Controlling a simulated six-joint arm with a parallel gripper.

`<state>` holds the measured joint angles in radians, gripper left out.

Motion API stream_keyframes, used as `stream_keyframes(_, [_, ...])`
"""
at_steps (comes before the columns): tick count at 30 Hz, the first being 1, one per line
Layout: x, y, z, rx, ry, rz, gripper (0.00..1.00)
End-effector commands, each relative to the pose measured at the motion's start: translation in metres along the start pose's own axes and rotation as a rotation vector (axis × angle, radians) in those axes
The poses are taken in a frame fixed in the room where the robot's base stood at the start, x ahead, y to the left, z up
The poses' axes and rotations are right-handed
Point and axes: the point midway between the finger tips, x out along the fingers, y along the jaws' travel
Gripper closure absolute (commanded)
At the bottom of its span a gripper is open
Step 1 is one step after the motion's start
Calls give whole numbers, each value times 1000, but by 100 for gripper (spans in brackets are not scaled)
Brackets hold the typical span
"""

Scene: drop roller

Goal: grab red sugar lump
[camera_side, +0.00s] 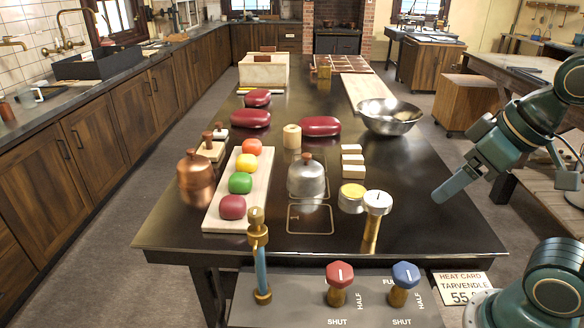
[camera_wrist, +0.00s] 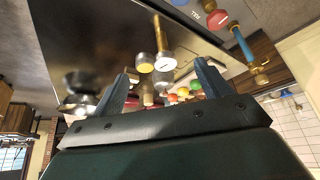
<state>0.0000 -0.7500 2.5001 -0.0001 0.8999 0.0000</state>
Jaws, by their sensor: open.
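A pale board (camera_side: 213,220) on the dark table bears a row of rounded lumps. From front to back they are a dark red lump (camera_side: 232,207), a green lump (camera_side: 240,183), a yellow lump (camera_side: 246,162) and an orange-red lump (camera_side: 252,147). I cannot tell which red one the task names. My gripper (camera_side: 440,197) is above the table's right edge, well to the right of the board. In the wrist view my gripper (camera_wrist: 162,68) shows two spread fingers with nothing held. The coloured lumps appear small and distant there, partly behind a finger.
A copper pot (camera_side: 196,178) stands left of the board, a silver dome (camera_side: 306,178) right of it. Dark red oblong pieces (camera_side: 320,126) lie farther back. Red and blue valves (camera_side: 340,275) line the front.

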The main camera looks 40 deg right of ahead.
Motion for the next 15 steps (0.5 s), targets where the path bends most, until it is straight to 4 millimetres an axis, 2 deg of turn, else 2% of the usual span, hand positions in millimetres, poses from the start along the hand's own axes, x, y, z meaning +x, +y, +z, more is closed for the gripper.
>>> stream_keyframes(8, [0, -1, -4, -8, -1, -3, 24])
stream_keyframes(11, [1, -3, -11, -25, -4, -9, 24])
stream_keyframes(15, [4, -8, -31, -70, -7, -27, 24])
